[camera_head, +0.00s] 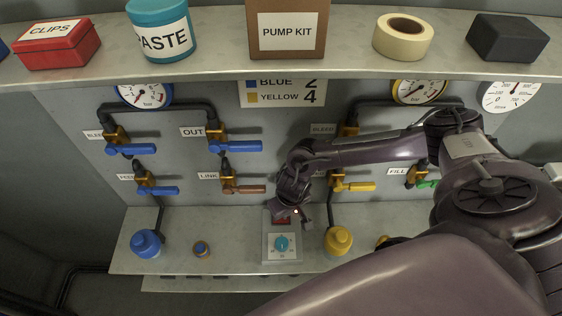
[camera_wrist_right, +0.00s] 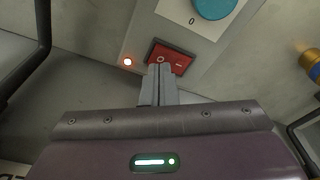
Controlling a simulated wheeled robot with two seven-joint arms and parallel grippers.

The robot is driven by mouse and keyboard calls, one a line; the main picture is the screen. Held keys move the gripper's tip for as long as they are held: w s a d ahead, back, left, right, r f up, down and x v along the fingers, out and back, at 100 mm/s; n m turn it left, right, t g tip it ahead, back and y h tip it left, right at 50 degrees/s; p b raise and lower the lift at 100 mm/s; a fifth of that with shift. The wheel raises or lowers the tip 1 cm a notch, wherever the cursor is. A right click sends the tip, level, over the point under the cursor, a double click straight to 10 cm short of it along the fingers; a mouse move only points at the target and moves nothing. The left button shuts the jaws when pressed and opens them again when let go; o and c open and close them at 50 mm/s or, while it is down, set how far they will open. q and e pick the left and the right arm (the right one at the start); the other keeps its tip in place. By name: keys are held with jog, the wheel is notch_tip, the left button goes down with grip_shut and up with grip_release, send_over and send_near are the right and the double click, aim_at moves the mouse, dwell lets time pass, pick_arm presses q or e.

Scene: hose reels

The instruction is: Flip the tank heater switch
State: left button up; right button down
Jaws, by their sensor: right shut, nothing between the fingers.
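The red rocker switch (camera_wrist_right: 180,59) sits on a light control box (camera_head: 268,250) on the lower shelf; it is marked with a circle at one end and a bar at the other. A teal dial (camera_head: 281,243) is on the same box and also shows in the right wrist view (camera_wrist_right: 213,6). My right gripper (camera_wrist_right: 160,68) is shut and empty, its fingertips at the switch's near edge by the circle end; I cannot tell whether they touch. In the head view the gripper (camera_head: 290,212) partly hides the switch. My left gripper is not in view.
Blue-handled valves (camera_head: 235,146) and yellow-handled valves (camera_head: 355,186) are on the back panel. A blue cap (camera_head: 146,243) and a yellow cap (camera_head: 338,240) stand either side of the box. The upper shelf holds a pump kit box (camera_head: 286,30), paste tub and tape.

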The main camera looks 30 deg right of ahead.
jog(key=shift+f+b, duration=0.45)
jog(key=shift+f, duration=0.4)
dwell(0.4)
notch_tip(320, 180, up, 7)
jog(key=p, duration=0.8)
jog(key=shift+r+p, duration=0.1)
jog(key=shift+p, duration=0.25)
dwell(0.4)
